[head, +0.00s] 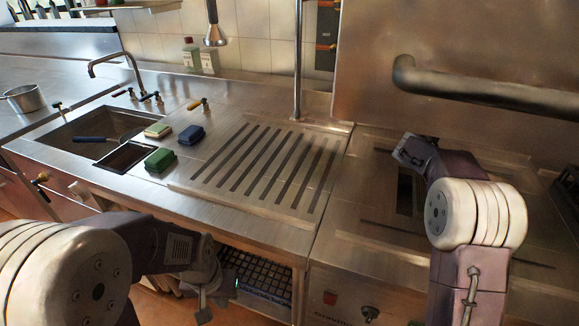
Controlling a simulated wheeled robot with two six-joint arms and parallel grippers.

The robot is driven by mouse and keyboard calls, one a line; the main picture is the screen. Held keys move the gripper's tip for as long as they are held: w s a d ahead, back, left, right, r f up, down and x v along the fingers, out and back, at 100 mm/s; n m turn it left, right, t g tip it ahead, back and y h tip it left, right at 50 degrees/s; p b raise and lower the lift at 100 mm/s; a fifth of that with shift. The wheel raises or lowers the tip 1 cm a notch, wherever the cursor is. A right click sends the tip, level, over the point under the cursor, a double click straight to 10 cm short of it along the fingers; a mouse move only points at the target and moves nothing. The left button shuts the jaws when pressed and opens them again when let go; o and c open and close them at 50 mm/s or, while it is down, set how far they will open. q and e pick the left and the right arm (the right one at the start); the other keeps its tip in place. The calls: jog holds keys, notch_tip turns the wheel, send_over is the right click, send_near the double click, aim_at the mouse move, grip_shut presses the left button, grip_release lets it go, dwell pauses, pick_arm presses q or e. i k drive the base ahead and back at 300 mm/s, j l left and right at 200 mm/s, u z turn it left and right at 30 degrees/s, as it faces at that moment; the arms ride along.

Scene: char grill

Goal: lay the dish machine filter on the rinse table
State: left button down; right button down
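The rinse table (225,198) is the steel drainboard with dark slots in the middle of the head view; its slotted part is bare. No item is clearly recognisable as the dish machine filter. A dark narrow rectangle (404,194) shows in the steel deck at the right, partly behind my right arm; I cannot tell whether it is the filter or an opening. My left gripper (209,298) is low in front of the table's front edge, beside the open shelf. My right gripper (405,153) is over the right deck, seen from behind. Neither gripper's finger gap shows clearly.
A sink (82,132) and a small basin (124,157) lie at the left. Green (160,160) and blue (191,134) sponges sit beside them. A vertical pipe (298,60) rises behind the table. A thick bar (480,90) crosses above the right deck. A dark grid rack (256,272) is on the shelf below.

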aim_at(270, 157)
jog(key=k, duration=1.3)
